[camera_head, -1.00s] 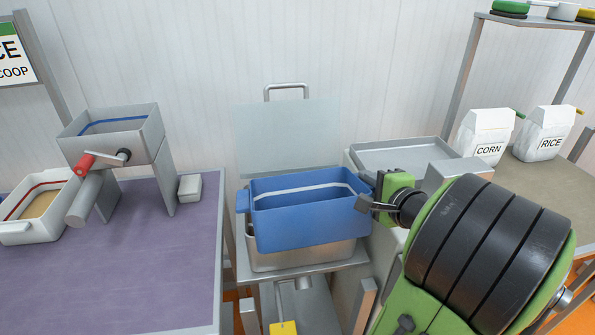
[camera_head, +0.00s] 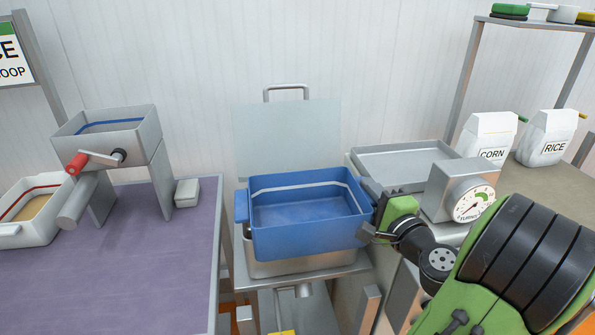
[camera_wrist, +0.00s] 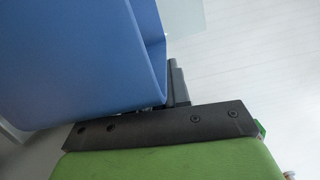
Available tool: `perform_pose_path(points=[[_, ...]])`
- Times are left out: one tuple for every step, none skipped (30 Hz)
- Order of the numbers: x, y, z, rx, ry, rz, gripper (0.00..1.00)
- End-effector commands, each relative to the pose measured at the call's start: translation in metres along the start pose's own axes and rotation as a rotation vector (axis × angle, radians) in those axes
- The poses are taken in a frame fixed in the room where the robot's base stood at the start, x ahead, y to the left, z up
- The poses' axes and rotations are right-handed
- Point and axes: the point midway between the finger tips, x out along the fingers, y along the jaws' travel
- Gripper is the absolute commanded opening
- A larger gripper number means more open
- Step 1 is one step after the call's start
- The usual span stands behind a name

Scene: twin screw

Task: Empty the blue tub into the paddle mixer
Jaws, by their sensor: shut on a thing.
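The blue tub (camera_head: 305,236) is in the middle of the head view, above the paddle mixer's metal trough (camera_head: 300,264). Its inner walls, pale band and plain blue floor show, and I see no contents in it. My gripper (camera_head: 369,214) is shut on the tub's right end. The tub hides most of the trough and any paddles in it. The mixer's clear lid (camera_head: 285,135) stands raised behind. In the wrist view the tub's wall (camera_wrist: 85,55) fills the upper left beside my dark fingers (camera_wrist: 176,85).
A grey tray (camera_head: 400,158) and a dial box (camera_head: 462,195) stand right of the mixer, close to my arm. CORN (camera_head: 487,135) and RICE (camera_head: 548,140) bags are further right. A hand-cranked hopper (camera_head: 115,135) stands on the purple table (camera_head: 140,270) at left, which has clear room in front.

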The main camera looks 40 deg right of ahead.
Motion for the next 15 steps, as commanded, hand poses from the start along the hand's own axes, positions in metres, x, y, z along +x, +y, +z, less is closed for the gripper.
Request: perform_pose_path(points=[[0.0,0.0,0.0,0.001,-0.001,-0.001,0.0],[0.0,0.0,0.0,0.001,-0.001,-0.001,0.0],[0.0,0.0,0.0,0.001,-0.001,-0.001,0.0],[0.0,0.0,0.0,0.001,-0.001,-0.001,0.0],[0.0,0.0,0.0,0.001,-0.001,-0.001,0.0],[0.0,-0.001,0.0,0.001,-0.001,0.0,0.0],[0.0,-0.002,0.001,0.001,-0.001,0.0,0.0],[0.0,-0.004,0.001,0.0,-0.001,0.0,0.0],[0.0,-0.008,0.001,0.0,-0.002,0.0,0.0],[0.0,-0.011,0.002,0.0,-0.002,0.0,0.0],[0.0,-0.015,0.002,0.0,-0.002,0.0,0.0],[0.0,-0.021,0.003,-0.001,-0.002,0.0,0.0],[0.001,-0.024,0.003,-0.001,-0.002,0.0,0.0],[0.001,-0.028,0.004,-0.001,-0.002,0.0,0.0],[0.001,-0.032,0.004,-0.001,-0.002,0.0,0.0]])
